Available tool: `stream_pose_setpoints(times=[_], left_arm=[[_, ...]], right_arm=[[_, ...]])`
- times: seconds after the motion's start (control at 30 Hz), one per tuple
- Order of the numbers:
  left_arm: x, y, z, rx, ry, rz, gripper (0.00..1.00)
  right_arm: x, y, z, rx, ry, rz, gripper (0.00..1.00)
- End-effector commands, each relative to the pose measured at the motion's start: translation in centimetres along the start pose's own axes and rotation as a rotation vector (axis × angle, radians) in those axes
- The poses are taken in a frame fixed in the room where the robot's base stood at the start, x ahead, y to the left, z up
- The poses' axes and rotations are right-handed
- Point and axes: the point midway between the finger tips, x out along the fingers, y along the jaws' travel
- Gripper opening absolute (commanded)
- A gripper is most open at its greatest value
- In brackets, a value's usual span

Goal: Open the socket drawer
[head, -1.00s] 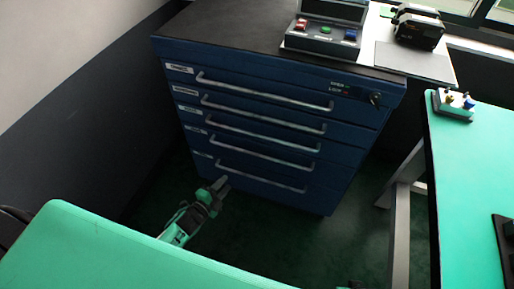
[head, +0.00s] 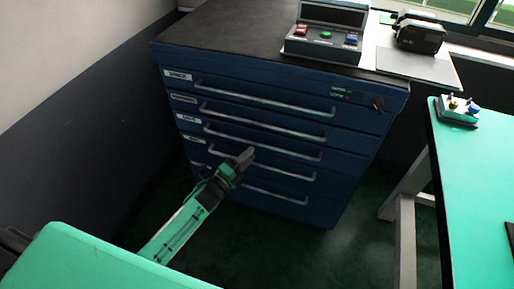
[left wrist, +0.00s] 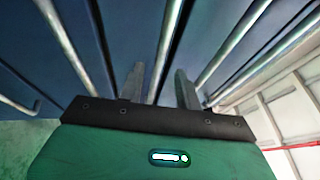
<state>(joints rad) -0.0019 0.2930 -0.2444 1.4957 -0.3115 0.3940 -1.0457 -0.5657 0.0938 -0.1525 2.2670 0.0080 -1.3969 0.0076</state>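The blue drawer cabinet (head: 345,155) stands in the middle of the head view, with several drawers, all shut. Each has a long silver bar handle, such as the top one (head: 265,97), and a small white label at left. The labels are too blurred for me to tell which is the socket drawer. My left gripper (head: 246,156) is in front of the lower drawers, overlapping the fourth handle (head: 290,174) from the top. In the left wrist view its two fingers (left wrist: 159,82) are apart, with a handle bar (left wrist: 168,45) running between them; contact is unclear. My right gripper is out of view.
A key lock (head: 377,103) sits at the cabinet's upper right. A button box (head: 323,42) stands on the cabinet top. A green-topped table (head: 485,180) is at the right, and another green surface (head: 90,262) is at lower left. Dark floor lies before the cabinet.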

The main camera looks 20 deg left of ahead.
Motion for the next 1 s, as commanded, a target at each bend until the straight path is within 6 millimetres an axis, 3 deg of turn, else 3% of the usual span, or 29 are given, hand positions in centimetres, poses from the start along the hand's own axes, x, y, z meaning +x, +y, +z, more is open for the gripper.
stream_pose_setpoints(times=[0.1,0.3,0.7,0.87,1.0], left_arm=[[2.1,-0.1,0.1,0.000,-0.001,-0.001,0.34],[4.1,0.1,0.0,-0.002,-0.001,0.001,0.34],[4.7,0.1,0.0,-0.001,-0.001,0.001,0.34],[4.6,0.1,0.0,-0.001,-0.001,0.001,0.03],[4.6,0.1,0.0,-0.001,-0.001,0.002,0.00]], right_arm=[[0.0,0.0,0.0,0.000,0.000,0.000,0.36],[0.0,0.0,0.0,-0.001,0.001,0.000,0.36],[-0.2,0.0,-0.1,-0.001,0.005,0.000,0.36],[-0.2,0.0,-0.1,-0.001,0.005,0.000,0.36],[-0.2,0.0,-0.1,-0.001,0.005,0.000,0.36]])
